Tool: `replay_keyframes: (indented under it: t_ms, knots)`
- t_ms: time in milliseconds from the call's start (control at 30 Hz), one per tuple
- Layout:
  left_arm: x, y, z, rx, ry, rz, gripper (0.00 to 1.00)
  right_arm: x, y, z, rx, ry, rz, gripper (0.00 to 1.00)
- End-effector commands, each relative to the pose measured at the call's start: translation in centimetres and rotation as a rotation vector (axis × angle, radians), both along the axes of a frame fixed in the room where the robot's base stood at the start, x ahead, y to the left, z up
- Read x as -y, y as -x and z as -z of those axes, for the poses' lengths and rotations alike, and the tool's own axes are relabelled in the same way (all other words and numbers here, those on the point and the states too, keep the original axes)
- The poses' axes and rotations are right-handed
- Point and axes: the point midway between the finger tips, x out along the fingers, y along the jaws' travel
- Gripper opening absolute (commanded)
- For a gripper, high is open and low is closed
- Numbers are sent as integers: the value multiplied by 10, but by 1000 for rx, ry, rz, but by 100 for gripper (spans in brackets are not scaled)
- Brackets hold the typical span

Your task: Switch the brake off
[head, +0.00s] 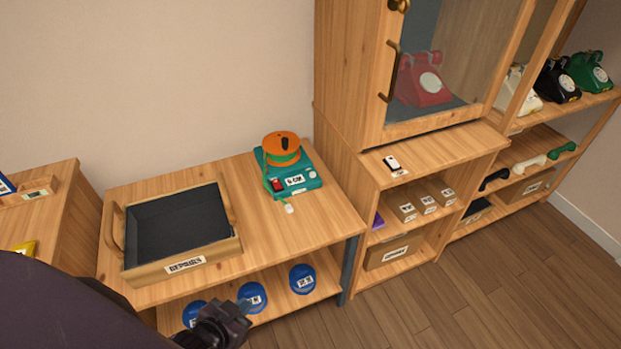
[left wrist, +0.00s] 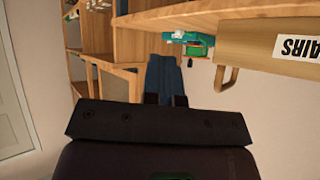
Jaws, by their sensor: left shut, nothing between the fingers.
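A teal device (head: 308,185) with an orange reel (head: 281,146) on top stands at the back right of the wooden table. A small red part (head: 277,184), possibly the brake switch, sits on its front left; I cannot tell its position. A white piece on a cord (head: 289,209) lies in front. My left gripper (head: 246,305) is low in front of the table, well apart from the device, shut and empty. My right gripper is not in view.
A wooden tray labelled REPAIRS (head: 240,243) takes up the table's left side. Several blue round items (head: 302,278) lie on the lower shelf. A cabinet (head: 345,80) with a red phone (head: 422,85) stands to the right. Floor (head: 430,300) is clear at the front right.

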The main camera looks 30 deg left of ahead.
Motion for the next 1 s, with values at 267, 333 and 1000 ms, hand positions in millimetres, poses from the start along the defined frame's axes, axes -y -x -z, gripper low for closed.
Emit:
replay_keyframes:
  t_ms: [267,333,1000]
  knots:
    - [0,1,0,-2,-1,-1,0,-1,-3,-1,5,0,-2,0]
    - [-1,1,1,-3,-1,-1,0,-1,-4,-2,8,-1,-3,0]
    - [57,-161,-49,602,-215,528,0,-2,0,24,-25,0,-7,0]
